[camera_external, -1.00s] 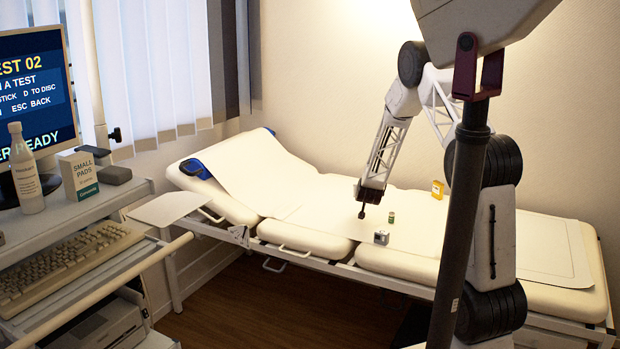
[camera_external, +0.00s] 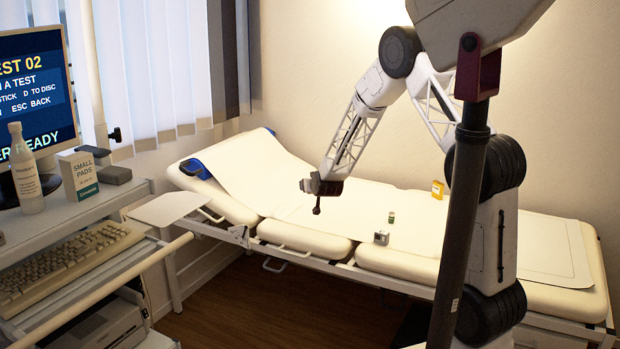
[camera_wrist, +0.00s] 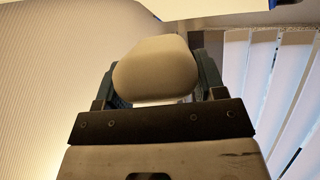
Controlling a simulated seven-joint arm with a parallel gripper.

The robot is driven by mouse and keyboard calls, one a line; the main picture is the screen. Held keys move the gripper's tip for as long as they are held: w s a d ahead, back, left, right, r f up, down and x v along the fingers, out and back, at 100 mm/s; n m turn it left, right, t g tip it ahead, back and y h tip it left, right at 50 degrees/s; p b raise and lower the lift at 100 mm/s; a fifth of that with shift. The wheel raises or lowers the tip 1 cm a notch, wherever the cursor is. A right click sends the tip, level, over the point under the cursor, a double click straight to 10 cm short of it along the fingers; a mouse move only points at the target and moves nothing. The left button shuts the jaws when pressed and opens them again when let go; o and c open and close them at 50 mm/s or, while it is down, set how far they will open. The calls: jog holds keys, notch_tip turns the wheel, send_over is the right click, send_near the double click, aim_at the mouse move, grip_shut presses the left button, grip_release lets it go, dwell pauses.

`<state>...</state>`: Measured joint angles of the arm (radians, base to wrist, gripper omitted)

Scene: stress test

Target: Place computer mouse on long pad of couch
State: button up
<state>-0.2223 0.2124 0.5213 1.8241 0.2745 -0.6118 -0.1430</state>
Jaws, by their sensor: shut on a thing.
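My gripper (camera_external: 312,187) hangs over the couch (camera_external: 400,265) in the external view, turned sideways toward the left. In the wrist view, the two fingers close on both sides of a beige, rounded object, which looks like the computer mouse (camera_wrist: 155,68). The couch has a raised, sheet-covered headrest (camera_external: 250,175) at the left and a long flat pad (camera_external: 350,205) running to the right. The mouse's underside contact is not visible; it appears held clear of the couch.
On the couch lie a small grey cube (camera_external: 381,237), a small green-labelled jar (camera_external: 391,217) and an orange bottle (camera_external: 437,189). A desk with a keyboard (camera_external: 65,265) and monitor stands at left. A dark pole (camera_external: 458,225) stands in front. The couch's middle has free room.

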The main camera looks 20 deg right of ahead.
jog(key=s+a+r+n+g+y, duration=0.15)
jog(key=s+a+r+y, duration=0.35)
jog(key=a, duration=0.7)
jog(key=s+a+r+n, duration=0.3)
jog(key=s+a, duration=0.4)
jog(key=a, duration=0.6)
jog(key=s+a+r+n+g+y, duration=0.1)
jog(key=s+a+r+n+y, duration=0.1)
jog(key=s+a, duration=0.6)
jog(key=s+a+r+n+g+y, duration=0.1)
jog(key=s+a+r, duration=0.3)
jog(key=s+a, duration=0.4)
jog(key=shift+s+n+y, duration=0.4)
jog(key=shift+s+n, duration=0.05)
jog(key=shift+n, duration=0.1)
jog(key=shift+f+g, duration=0.1)
jog(key=shift+g, duration=0.15)
send_over(167, 208)
jog(key=shift+s+d+f, duration=0.35)
jog(key=shift+s+f, duration=0.05)
jog(key=shift+f, duration=0.3)
jog(key=shift+w+a, duration=0.35)
jog(key=shift+s+f, duration=0.1)
jog(key=shift+f, duration=1.65)
jog(key=shift+f, duration=0.1)
